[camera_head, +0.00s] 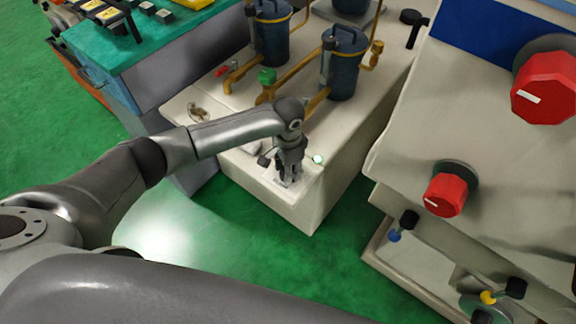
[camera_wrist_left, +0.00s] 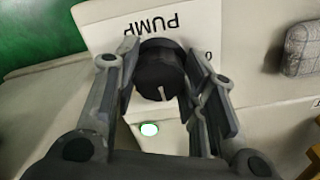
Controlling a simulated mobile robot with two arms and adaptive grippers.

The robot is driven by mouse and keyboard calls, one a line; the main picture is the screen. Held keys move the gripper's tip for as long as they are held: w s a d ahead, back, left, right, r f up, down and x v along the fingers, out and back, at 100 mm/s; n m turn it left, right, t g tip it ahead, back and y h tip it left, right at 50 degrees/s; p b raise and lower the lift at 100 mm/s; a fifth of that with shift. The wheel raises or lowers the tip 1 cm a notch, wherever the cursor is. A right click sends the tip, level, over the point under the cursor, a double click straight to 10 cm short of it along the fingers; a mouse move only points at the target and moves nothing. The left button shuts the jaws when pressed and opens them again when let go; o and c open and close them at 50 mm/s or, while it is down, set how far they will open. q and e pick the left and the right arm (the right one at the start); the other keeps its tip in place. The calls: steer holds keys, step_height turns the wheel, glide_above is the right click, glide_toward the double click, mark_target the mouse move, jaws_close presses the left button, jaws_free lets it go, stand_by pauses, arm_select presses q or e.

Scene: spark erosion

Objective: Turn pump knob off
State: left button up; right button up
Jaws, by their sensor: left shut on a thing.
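The pump knob (camera_wrist_left: 159,72) is a round black knob with a white pointer line, on a pale panel (camera_wrist_left: 95,28) lettered PUMP in the left wrist view. My left gripper (camera_wrist_left: 170,88) has its two fingers on either side of the knob and is shut on it. In the head view my left gripper (camera_head: 288,172) points down at the front corner of the cream pump unit (camera_head: 315,205) and hides the knob. A lit greenish-white lamp shows beside the knob in the left wrist view (camera_wrist_left: 149,129). My right gripper does not show.
Two dark blue canisters (camera_head: 343,70) with yellow pipes (camera_head: 245,75) stand on the unit behind my gripper. A cream machine with red knobs (camera_head: 445,194) stands at the right. A green-topped bench (camera_head: 150,42) is at the back left. Green floor (camera_head: 190,235) lies open in front.

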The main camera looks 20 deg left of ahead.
arm_select(q)
steer(key=n+p, duration=0.4)
steer(key=p, duration=0.1)
steer(key=n+p, duration=0.4)
steer(key=shift+s+d+r+n+p, duration=0.15)
steer(key=shift+d+r+n+p, duration=0.05)
steer(key=shift+n+p, duration=0.15)
steer(key=n+p, duration=0.3)
steer(key=n, duration=0.1)
steer(key=shift+f+n+p, duration=0.2)
steer(key=shift+n+p, duration=0.7)
steer(key=shift+n, duration=1.45)
steer(key=shift+w, duration=0.2)
steer(key=o, duration=1)
